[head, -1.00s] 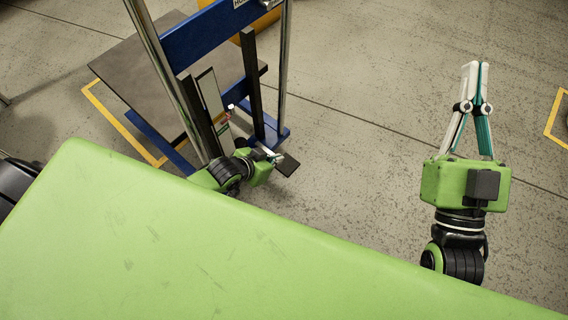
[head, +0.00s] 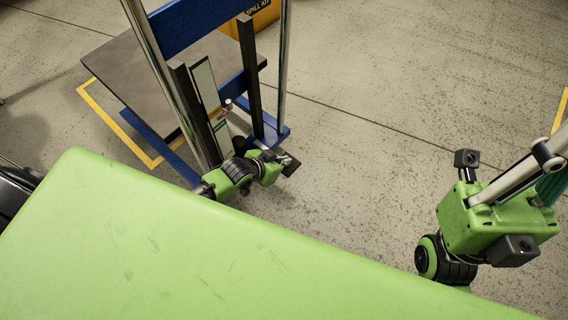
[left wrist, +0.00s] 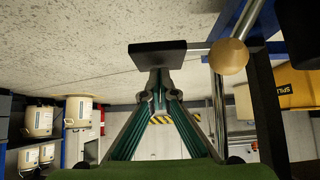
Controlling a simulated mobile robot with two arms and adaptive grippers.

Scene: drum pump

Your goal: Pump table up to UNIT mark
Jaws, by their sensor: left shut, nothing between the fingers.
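The blue lift (head: 215,25) stands at upper left with a flat grey-brown table plate (head: 145,85) behind its posts. A pale scale strip (head: 203,85) with coloured marks runs up between the posts; its lettering is too small to read. A black pedal (head: 291,166) sticks out low at the front; in the left wrist view the pedal (left wrist: 157,54) lies right at my fingertips. My left gripper (left wrist: 160,82) is shut and empty; contact is unclear. In the head view my left gripper (head: 280,157) is partly hidden. My right gripper (head: 548,165) is cut off at the right edge.
A yellow spill kit bin (head: 262,15) stands behind the lift. A pale round knob (left wrist: 228,57) on a rod is beside the pedal. Pale drums (left wrist: 78,110) stand on racking at left of the wrist view. The floor right of the lift is clear.

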